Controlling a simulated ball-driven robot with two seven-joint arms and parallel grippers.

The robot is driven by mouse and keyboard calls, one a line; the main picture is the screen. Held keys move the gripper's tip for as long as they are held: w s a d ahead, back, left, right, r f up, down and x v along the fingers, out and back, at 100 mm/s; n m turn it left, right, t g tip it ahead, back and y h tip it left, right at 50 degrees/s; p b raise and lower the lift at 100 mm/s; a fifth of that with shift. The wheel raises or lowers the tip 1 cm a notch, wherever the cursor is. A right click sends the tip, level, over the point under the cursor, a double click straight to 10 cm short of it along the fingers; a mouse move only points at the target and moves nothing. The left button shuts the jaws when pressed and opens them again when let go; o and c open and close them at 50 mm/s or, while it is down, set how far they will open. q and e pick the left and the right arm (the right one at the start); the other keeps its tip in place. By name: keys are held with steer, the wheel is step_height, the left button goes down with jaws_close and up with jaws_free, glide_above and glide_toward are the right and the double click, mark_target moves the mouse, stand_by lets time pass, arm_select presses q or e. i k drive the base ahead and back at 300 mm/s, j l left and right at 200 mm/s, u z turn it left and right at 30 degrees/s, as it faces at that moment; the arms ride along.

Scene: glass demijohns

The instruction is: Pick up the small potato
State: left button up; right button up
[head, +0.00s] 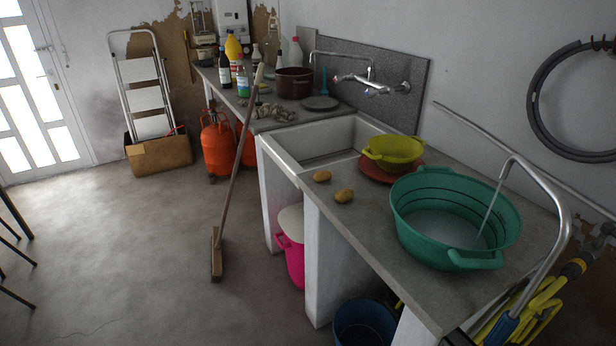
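Two small brown potatoes lie on the grey counter, near its front edge and just right of the sink. One potato (322,176) is farther back and looks slightly smaller. The other potato (344,195) is nearer and to the right, with a small gap between them. Their sizes are close, so I cannot tell surely which is the small one. Neither of my grippers is in view.
A green tub (420,250) stands right of the potatoes, under a curved metal spout (548,190). A yellow-green colander (395,155) sits behind on a reddish dish (376,173). The sink (283,157) is left. A broom (216,262) leans on the counter; open floor lies left.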

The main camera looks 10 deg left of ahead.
mark_target(322, 176)
steer(key=i+j+z, duration=0.1)
steer(key=j, duration=0.4)
steer(key=i+j, duration=0.15)
steer(key=j, duration=0.3)
steer(key=i+j+z, duration=0.15)
steer(key=j, duration=0.35)
steer(key=i+j+z, duration=0.1)
steer(key=j, duration=0.4)
